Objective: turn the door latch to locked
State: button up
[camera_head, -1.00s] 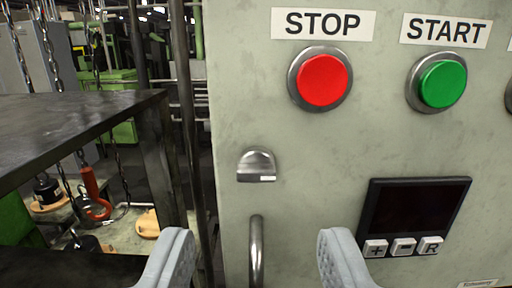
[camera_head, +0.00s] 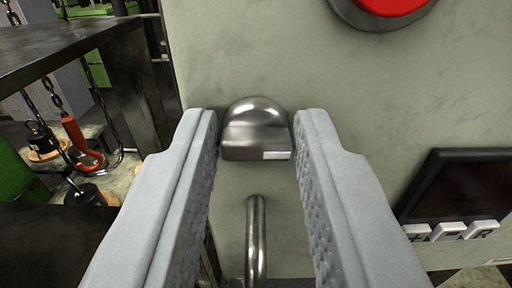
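The door latch (camera_head: 256,132) is a small metal knob with a rounded top and a flat lower edge that carries a white mark at its right end. It sits on the pale grey-green panel (camera_head: 300,60). My gripper (camera_head: 255,135) has its two grey, ridged fingers on either side of the latch. The fingers are apart, with the latch between their tips. A narrow gap shows on the right; on the left the tip is very near, and I cannot tell if it touches.
A vertical metal handle (camera_head: 256,235) stands out just below the latch, between my fingers. A red button (camera_head: 390,3) is at the top, and a dark display (camera_head: 462,185) with small white keys is at the right. A dark metal table (camera_head: 60,50) and an orange hook (camera_head: 78,135) are at the left.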

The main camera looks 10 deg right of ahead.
grip_shut()
jog(key=shift+n, duration=0.3)
jog(key=n, duration=0.3)
jog(key=shift+n, duration=0.4)
jog(key=n, duration=0.3)
jog(key=shift+a+n, duration=0.1)
jog(key=shift+n, duration=0.2)
jog(key=n, duration=0.5)
jog(key=shift+f, duration=0.1)
jog(key=shift+n, duration=2.4)
